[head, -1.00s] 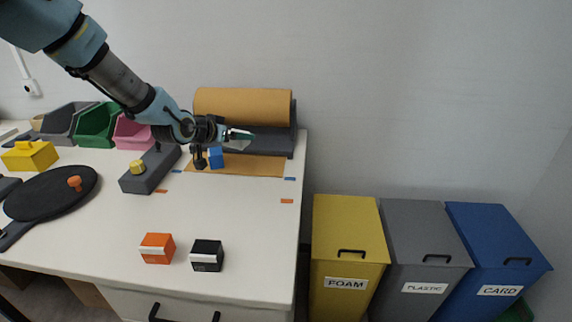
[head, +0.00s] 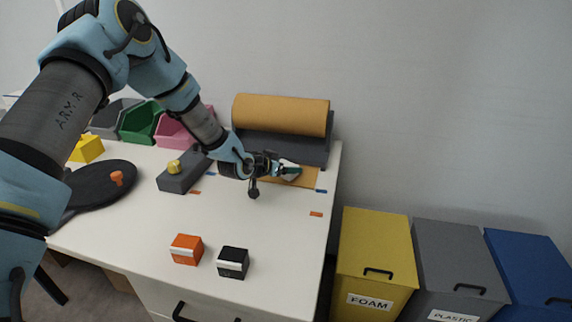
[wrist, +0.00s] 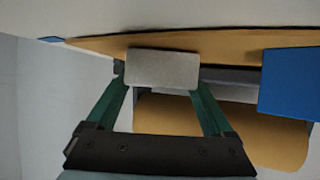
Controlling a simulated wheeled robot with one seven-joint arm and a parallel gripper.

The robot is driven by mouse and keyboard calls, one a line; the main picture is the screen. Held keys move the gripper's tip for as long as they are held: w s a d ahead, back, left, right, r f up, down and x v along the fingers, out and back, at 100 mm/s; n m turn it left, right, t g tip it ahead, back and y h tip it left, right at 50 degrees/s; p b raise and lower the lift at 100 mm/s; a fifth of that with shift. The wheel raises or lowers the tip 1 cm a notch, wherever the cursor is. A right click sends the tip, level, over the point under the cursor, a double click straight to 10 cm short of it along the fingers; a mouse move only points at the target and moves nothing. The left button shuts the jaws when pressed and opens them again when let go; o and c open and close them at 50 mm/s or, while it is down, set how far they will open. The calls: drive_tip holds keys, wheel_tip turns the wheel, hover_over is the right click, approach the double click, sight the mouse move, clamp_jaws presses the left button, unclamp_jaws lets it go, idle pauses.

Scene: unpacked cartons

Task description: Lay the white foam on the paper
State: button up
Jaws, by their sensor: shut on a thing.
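My gripper (head: 290,171) is over the brown paper sheet (head: 309,178) at the back right of the table. Its green fingers are shut on the white foam (wrist: 162,68), a pale flat-faced block between the fingertips in the wrist view. In the head view only a small pale part of the foam (head: 292,177) shows below the fingers. The paper (wrist: 225,42) runs as a brown band behind the foam in the wrist view. I cannot tell whether the foam touches the paper. A blue block (wrist: 289,82) stands beside the foam, apart from it; my wrist hides it in the head view.
The brown paper roll (head: 282,114) stands behind the sheet. A grey block with a yellow knob (head: 184,177) is left of my gripper. An orange box (head: 186,250) and a black box (head: 233,263) stand at the front. The table between is clear.

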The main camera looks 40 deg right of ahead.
drive_tip(key=shift+f, duration=0.1)
drive_tip(key=shift+f, duration=0.1)
drive_tip(key=o, duration=1)
drive_tip(key=shift+o, duration=0.2)
